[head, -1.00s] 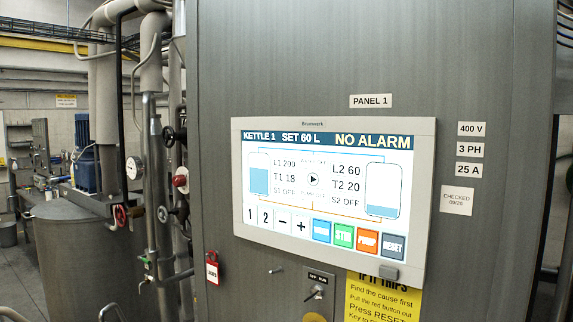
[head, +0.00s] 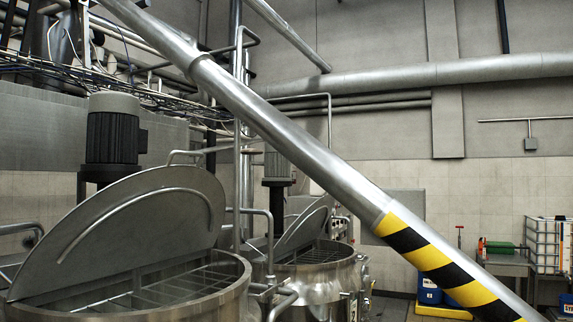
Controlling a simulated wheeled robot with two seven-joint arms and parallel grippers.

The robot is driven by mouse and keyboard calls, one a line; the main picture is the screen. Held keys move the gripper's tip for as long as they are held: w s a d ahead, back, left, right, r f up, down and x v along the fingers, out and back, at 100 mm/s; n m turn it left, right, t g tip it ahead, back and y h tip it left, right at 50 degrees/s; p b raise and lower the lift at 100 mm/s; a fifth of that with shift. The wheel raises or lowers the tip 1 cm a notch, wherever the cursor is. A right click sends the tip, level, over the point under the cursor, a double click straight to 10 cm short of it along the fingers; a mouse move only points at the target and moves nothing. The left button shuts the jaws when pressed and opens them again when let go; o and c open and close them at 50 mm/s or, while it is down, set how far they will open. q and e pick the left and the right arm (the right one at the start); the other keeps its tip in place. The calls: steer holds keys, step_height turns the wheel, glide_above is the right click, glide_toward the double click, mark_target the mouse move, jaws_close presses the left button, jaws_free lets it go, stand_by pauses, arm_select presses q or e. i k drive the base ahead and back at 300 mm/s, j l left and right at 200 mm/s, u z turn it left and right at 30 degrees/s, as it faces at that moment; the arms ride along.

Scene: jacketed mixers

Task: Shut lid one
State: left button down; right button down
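A large steel kettle (head: 215,298) stands at the lower left of the head view. Its half-round lid (head: 140,225) is raised, with a curved bar handle on its face, and a grid shows in the opening. A second kettle (head: 325,285) stands behind it to the right, with a "2" mark at its lower edge. Its lid (head: 303,228) is also raised. I cannot read a number on the nearer kettle. Neither of my grippers is in view.
A thick steel pipe (head: 290,130) slants across the view, with a yellow and black striped lower end. A motor (head: 112,135) stands behind the near lid. At the right are a bench (head: 505,262), blue containers (head: 430,290) and a caged tank (head: 548,245).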

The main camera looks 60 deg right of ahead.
mark_target(159, 214)
steer(key=l+z, duration=0.1)
steer(key=z, duration=0.3)
steer(key=l+z, duration=0.1)
steer(key=z, duration=0.35)
steer(key=k+l+z, duration=0.1)
steer(key=z, duration=0.3)
steer(key=i+l+u, duration=0.15)
steer(key=l, duration=0.15)
steer(key=i+l+u, duration=0.35)
steer(key=l, duration=0.25)
steer(key=l+u, duration=0.15)
steer(key=l, duration=0.2)
steer(key=i, duration=0.05)
